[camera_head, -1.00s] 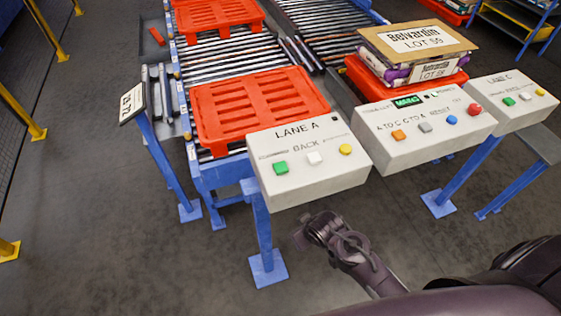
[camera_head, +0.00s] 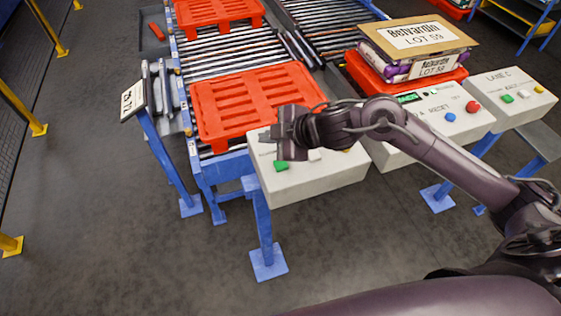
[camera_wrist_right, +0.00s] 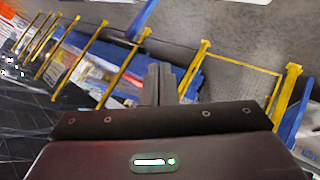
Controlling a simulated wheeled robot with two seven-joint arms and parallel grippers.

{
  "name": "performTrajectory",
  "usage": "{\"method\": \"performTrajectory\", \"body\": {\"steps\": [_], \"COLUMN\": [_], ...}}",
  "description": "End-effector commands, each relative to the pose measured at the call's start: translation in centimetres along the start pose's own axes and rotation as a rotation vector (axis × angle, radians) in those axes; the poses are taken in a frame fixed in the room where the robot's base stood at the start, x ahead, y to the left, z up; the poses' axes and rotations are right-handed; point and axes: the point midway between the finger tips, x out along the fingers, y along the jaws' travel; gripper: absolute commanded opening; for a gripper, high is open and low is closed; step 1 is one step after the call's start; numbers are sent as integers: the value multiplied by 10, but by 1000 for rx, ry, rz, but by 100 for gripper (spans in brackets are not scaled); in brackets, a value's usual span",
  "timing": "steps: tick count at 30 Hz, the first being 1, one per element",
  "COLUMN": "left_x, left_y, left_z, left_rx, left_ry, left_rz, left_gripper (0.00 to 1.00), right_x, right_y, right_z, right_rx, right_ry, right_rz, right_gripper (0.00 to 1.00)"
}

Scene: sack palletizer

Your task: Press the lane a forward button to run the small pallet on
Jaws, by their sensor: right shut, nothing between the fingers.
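The lane A box (camera_head: 312,185) stands on a blue post in the middle of the head view. Its green button (camera_head: 281,166) shows at the left of its face. The white button (camera_head: 314,155) and yellow button are partly covered by my arm, and the box's label is hidden. My right gripper (camera_head: 282,146) is shut and empty, over the left part of the box close to the green button; I cannot tell if it touches. Its shut fingers (camera_wrist_right: 160,84) show in the right wrist view. A small red pallet (camera_head: 250,100) lies on the rollers behind the box. My left gripper is not in view.
Another red pallet (camera_head: 215,12) lies farther back on lane A's rollers (camera_head: 225,55). A middle control box (camera_head: 460,128) and the lane C box (camera_head: 517,98) stand to the right. A sign post (camera_head: 160,155) stands at left.

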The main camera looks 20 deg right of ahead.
Motion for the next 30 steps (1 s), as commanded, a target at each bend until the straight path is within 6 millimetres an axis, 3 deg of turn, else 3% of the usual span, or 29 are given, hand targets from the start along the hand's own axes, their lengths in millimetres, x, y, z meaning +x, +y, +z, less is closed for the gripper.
{"method": "performTrajectory", "body": {"steps": [3, 9, 22, 30], "left_x": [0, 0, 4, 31], "left_y": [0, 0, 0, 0], "left_z": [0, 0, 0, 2], "left_rx": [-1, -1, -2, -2], "left_ry": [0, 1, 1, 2], "left_rz": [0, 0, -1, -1], "left_gripper": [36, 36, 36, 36], "right_x": [-16, -26, -22, -5], "right_y": [13, 16, 13, -2], "right_z": [19, 29, 31, 47], "right_rx": [-46, -53, -53, -53], "right_ry": [-28, -42, -40, -41], "right_rz": [-64, -109, -108, -108], "right_gripper": [0, 0, 0, 0]}}
